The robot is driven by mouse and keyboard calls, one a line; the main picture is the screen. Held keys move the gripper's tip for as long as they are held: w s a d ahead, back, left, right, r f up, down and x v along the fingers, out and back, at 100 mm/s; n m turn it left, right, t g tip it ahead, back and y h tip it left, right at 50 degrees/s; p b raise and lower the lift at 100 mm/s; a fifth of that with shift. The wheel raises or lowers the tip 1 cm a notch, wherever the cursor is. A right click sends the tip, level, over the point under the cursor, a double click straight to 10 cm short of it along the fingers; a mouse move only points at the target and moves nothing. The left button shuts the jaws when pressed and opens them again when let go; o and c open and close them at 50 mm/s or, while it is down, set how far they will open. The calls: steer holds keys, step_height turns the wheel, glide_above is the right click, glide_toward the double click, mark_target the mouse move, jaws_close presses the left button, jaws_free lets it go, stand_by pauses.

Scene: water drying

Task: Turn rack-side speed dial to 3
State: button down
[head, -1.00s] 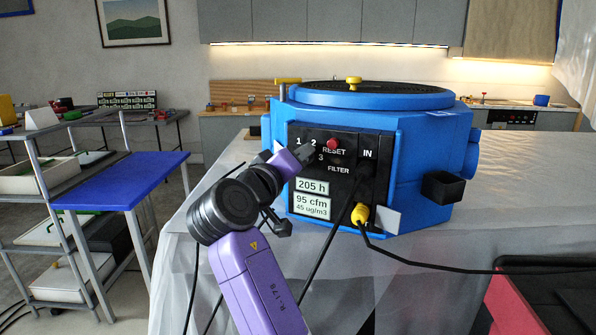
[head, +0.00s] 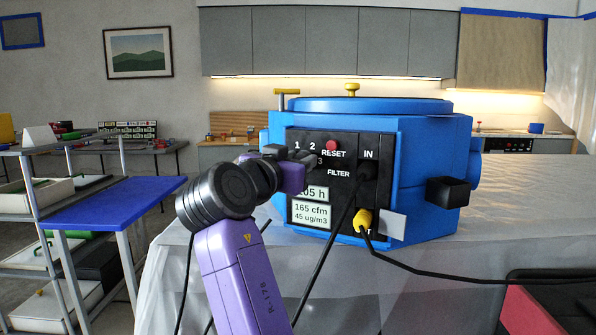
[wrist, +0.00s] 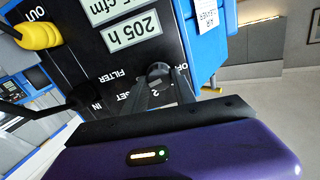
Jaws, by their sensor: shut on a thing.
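The blue machine (head: 430,150) stands on a sheet-covered table, with a black control panel (head: 335,222) facing me. The panel has the speed marks 1, 2 and 3 at its upper left. In the wrist view, which is turned over, the dark round speed dial (wrist: 158,71) sits between the fingertips of my gripper (wrist: 160,82). My gripper (head: 303,158) is shut on the dial and hides it in the head view. The display (head: 311,214) reads 165 cfm and 45 ug/m3. The dial's exact pointing is not clear.
A red button (head: 331,147) is close to my fingers. A black cable (head: 318,268) hangs from the IN socket, and a yellow plug (head: 363,221) sits below it. A rack with a blue shelf (head: 112,203) stands at the left.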

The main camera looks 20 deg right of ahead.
steer(key=shift+f+m+b, duration=0.2)
steer(key=shift+m+b, duration=0.25)
steer(key=shift+m, duration=0.35)
steer(key=c, duration=1)
jaws_free()
steer(key=shift+r, duration=0.1)
steer(key=shift+v, duration=3.95)
